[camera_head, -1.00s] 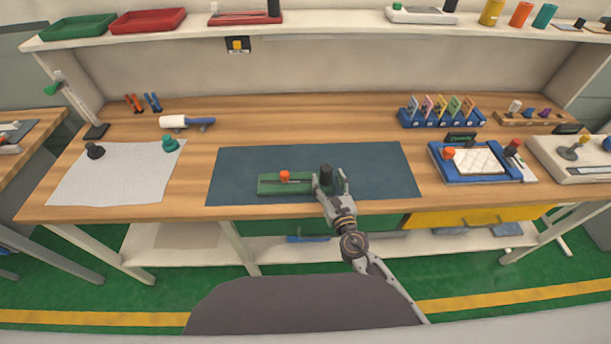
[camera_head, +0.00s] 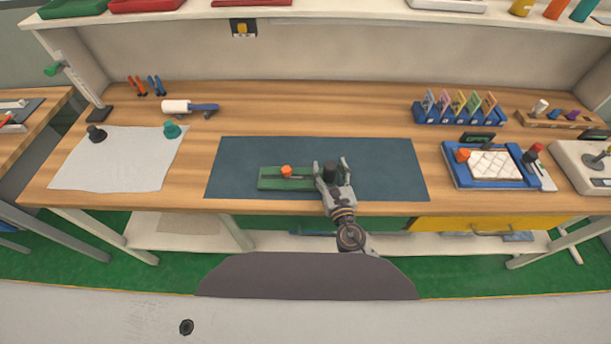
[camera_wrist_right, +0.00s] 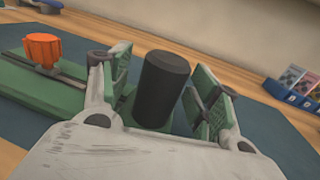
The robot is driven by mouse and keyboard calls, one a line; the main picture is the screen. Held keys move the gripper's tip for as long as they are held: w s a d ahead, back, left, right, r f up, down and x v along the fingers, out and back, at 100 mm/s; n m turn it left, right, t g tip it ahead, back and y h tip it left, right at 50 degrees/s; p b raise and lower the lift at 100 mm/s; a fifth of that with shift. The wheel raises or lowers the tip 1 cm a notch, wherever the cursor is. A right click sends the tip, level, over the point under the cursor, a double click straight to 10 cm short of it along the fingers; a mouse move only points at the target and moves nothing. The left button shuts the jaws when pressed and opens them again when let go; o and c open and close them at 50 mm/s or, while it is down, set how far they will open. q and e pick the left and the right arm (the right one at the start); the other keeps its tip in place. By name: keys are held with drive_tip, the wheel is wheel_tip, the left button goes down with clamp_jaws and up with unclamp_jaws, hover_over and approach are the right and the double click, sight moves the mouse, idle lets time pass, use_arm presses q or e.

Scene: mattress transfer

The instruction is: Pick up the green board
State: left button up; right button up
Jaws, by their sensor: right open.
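The green board (camera_head: 268,181) lies flat on the dark blue mat (camera_head: 390,170). It carries an orange knob (camera_head: 286,170) near its middle and a black cylinder (camera_head: 331,169) at its right end. My right gripper (camera_head: 331,166) is open, with one finger on each side of the black cylinder. In the right wrist view the cylinder (camera_wrist_right: 162,88) stands between the two green finger pads (camera_wrist_right: 160,95), with a visible gap on the right side. The green board (camera_wrist_right: 25,88) and orange knob (camera_wrist_right: 43,49) show to the left there. My left gripper is in neither view.
A white cloth (camera_head: 120,160) with a black and a green knob lies at left. A blue rack (camera_head: 460,113) and a blue tray (camera_head: 490,165) stand at right. The mat is clear around the board.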

drive_tip(key=shift+w, duration=0.1)
drive_tip(key=shift+c, duration=0.5)
drive_tip(key=c, duration=1.2)
clamp_jaws()
drive_tip(key=shift+r, duration=0.15)
drive_tip(key=shift+r+p, duration=3.15)
drive_tip(key=shift+r, duration=1.7)
drive_tip(key=shift+f+b, duration=3.7)
drive_tip(key=shift+f, duration=0.25)
